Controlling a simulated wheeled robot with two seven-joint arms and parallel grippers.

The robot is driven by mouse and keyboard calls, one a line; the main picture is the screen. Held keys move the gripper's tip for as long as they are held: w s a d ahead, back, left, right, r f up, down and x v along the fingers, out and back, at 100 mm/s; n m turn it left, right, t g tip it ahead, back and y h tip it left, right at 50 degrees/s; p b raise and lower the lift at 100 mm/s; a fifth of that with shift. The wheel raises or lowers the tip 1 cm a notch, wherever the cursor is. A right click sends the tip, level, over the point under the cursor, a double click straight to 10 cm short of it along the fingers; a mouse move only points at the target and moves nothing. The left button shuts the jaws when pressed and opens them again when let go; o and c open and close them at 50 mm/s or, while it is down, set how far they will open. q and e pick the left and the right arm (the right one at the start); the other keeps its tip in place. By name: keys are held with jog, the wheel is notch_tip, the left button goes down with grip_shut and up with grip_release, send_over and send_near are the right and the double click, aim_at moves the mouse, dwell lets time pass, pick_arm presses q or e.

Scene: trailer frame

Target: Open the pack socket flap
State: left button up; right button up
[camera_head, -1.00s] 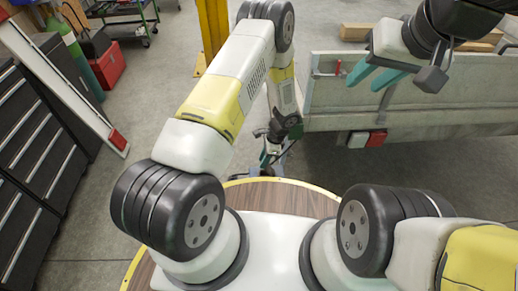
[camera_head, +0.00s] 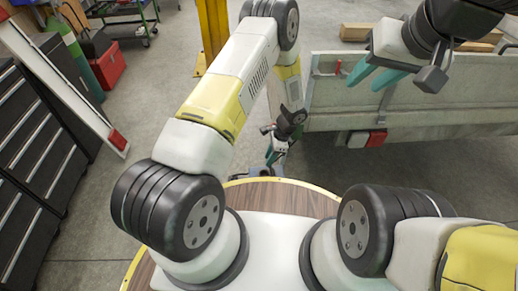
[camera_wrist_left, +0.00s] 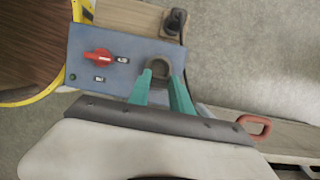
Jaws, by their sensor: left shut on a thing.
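A blue-grey panel (camera_wrist_left: 95,50) in the left wrist view carries a red rotary switch (camera_wrist_left: 98,57) and two small labels. At its right side is a round, dark grey ring-shaped part, the pack socket flap (camera_wrist_left: 159,66). My left gripper (camera_wrist_left: 161,84) has its two teal fingers on either side of this part, shut on it. How far the flap is tilted I cannot tell. In the head view my left gripper (camera_head: 272,158) is low beyond the round wooden top, with the panel mostly hidden below it. My right gripper (camera_head: 367,84) is open and empty in front of the trailer side.
A black knob-like part (camera_wrist_left: 175,22) stands on a wooden board (camera_wrist_left: 130,17) behind the panel. A red handle (camera_wrist_left: 254,125) is on the right. The trailer side (camera_head: 430,105) fills the right of the head view. Drawer cabinets (camera_head: 35,150) stand at left.

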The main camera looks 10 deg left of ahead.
pick_arm(q)
jog(key=shift+d, duration=0.15)
jog(key=shift+w+d+r, duration=0.15)
jog(key=shift+d, duration=0.45)
jog(key=shift+w+d+r, duration=0.15)
jog(key=shift+d, duration=0.45)
jog(key=shift+w+d+f, duration=0.1)
jog(key=shift+w+d, duration=0.05)
jog(key=shift+d, duration=0.55)
jog(key=shift+w+d+f, duration=0.1)
jog(key=shift+w+d, duration=0.05)
jog(key=shift+d, duration=0.55)
jog(key=o, duration=0.9)
jog(key=shift+r, duration=0.1)
